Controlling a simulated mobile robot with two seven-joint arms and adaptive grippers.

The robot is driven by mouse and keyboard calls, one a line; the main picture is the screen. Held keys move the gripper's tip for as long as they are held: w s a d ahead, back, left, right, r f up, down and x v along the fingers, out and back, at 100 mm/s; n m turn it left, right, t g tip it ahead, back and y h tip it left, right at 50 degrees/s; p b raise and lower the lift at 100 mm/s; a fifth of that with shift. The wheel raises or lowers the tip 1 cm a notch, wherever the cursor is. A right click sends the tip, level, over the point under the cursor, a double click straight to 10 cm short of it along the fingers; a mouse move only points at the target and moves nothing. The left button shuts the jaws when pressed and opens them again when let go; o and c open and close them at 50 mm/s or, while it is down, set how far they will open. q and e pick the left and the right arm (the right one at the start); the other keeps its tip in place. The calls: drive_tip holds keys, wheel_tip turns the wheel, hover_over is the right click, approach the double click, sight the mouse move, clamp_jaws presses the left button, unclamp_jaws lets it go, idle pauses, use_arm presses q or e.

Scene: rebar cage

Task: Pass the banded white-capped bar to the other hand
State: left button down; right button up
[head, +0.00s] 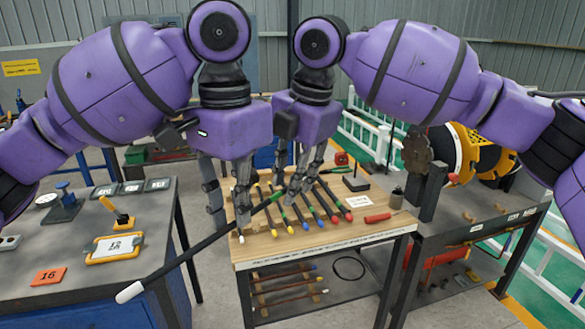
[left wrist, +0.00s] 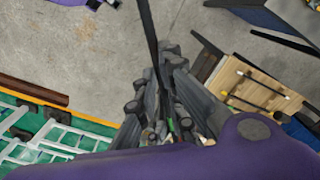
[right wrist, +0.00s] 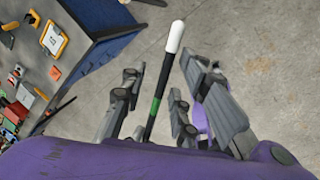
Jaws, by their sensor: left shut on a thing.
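The bar is long and dark with a white cap (head: 130,292) and a green band (head: 277,196). It slants across the head view, its capped end toward me at lower left. My left gripper (head: 229,206) is shut on the bar; its close-set fingers (left wrist: 165,95) show around the shaft (left wrist: 151,35) in the left wrist view. My right gripper (head: 297,180) is beside it, near the banded stretch. In the right wrist view, its fingers (right wrist: 165,100) stand apart, with the bar's cap (right wrist: 175,37) and green band (right wrist: 155,106) visible between them. Exact contact there is hidden.
A wooden-topped table (head: 325,243) below holds several bars with coloured bands. A grey bench (head: 75,252) with a yellow-framed clipboard (head: 114,247) stands left. A dark workbench (head: 450,235) stands right. Bare floor separates the left bench and table.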

drive_tip(key=shift+r, duration=0.1)
clamp_jaws()
use_arm(q)
drive_tip(key=c, duration=1.8)
unclamp_jaws()
drive_tip(key=shift+o, duration=0.2)
